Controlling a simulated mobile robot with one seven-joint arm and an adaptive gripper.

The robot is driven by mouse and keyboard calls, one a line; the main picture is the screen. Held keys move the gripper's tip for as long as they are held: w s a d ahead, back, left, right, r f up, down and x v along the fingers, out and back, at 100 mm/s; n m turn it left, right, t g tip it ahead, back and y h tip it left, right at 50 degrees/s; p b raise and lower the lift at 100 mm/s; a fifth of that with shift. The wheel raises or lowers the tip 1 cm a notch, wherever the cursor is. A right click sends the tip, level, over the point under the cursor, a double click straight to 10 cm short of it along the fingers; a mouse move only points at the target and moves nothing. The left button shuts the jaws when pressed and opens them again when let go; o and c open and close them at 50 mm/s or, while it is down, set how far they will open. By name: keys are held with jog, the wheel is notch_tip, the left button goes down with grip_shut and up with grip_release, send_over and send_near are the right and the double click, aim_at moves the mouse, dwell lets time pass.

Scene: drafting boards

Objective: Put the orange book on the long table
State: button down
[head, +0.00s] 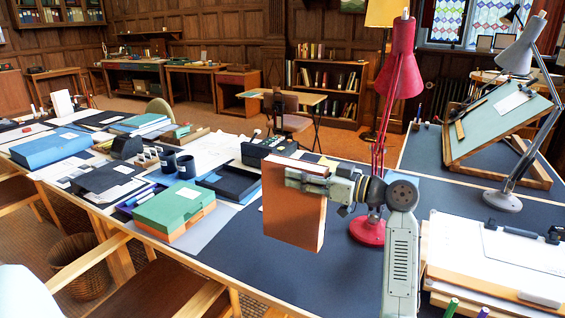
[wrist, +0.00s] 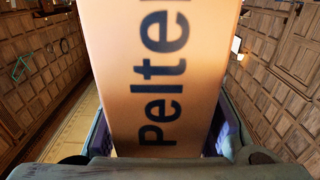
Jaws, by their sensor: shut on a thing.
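The orange book (head: 293,212) is upright in the head view, in front of the dark top of the long table (head: 240,258). My gripper (head: 308,178) is shut on its upper part. In the wrist view the orange book (wrist: 155,75) fills the middle, with dark letters "Pelte" on it, between the two fingers of my gripper (wrist: 165,145). The book's lower edge overlaps the table top in the picture; I cannot tell whether it touches it. The far side of the book is hidden.
A red lamp (head: 370,229) stands just right of my gripper. A green box on an orange one (head: 172,208), a dark tray (head: 228,182) and a blue box (head: 50,148) lie to the left. A drafting board (head: 500,115) and a grey lamp (head: 502,200) are at right. Bare dark surface shows around the book.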

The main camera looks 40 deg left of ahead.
aim_at(324, 208)
jog(key=shift+f+p, duration=1.2)
jog(key=shift+f, duration=2.5)
jog(key=c, duration=1.1)
grip_release()
jog(key=shift+f, duration=0.15)
jog(key=b+v, duration=0.3)
jog(key=v, duration=0.3)
jog(key=shift+w+d+f, duration=0.1)
jog(key=shift+w+d, duration=0.1)
jog(key=shift+d, duration=0.55)
